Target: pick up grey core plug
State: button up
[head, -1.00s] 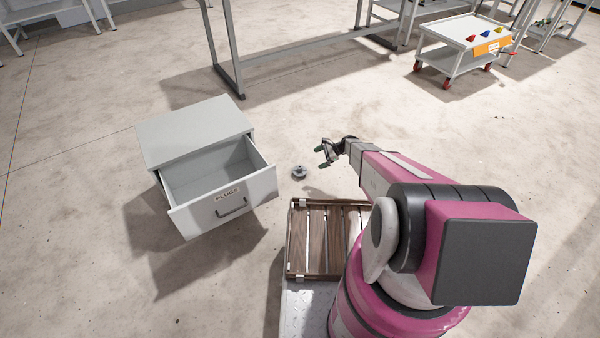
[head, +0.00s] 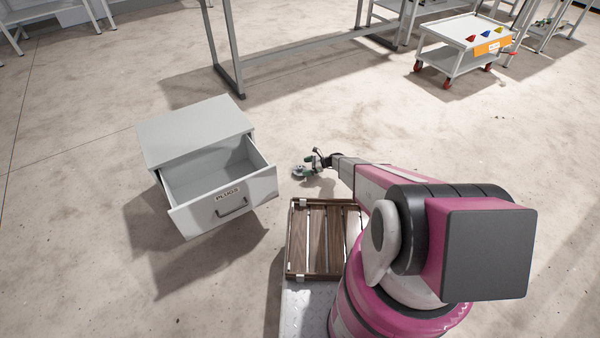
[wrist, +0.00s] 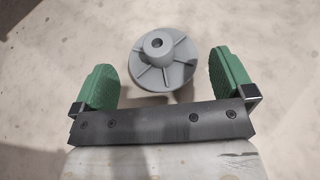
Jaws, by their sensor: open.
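The grey core plug (wrist: 163,60) is a round ribbed disc with a hollow hub in the middle. It lies on the floor with its hub facing up in the wrist view. In the head view the plug (head: 298,172) is partly covered by my gripper (head: 312,162). My gripper (wrist: 160,80) is open, its two green fingers on either side of the plug and apart from it. The plug sits between the fingers, a little toward their tips. How high the fingers are above the floor cannot be told.
A grey cabinet (head: 192,130) with an open, empty-looking drawer labelled PLUGS (head: 235,207) stands left of the plug. A wooden slatted crate (head: 319,240) lies in front of it on my base. A metal frame (head: 300,55) and a white cart (head: 455,60) stand behind. Floor around the plug is clear.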

aim_at(300, 168)
jog(key=x, duration=0.4)
jog(key=shift+a+f, duration=0.2)
jog(key=shift+a, duration=0.1)
jog(key=c, duration=0.6)
jog(key=shift+r, duration=0.1)
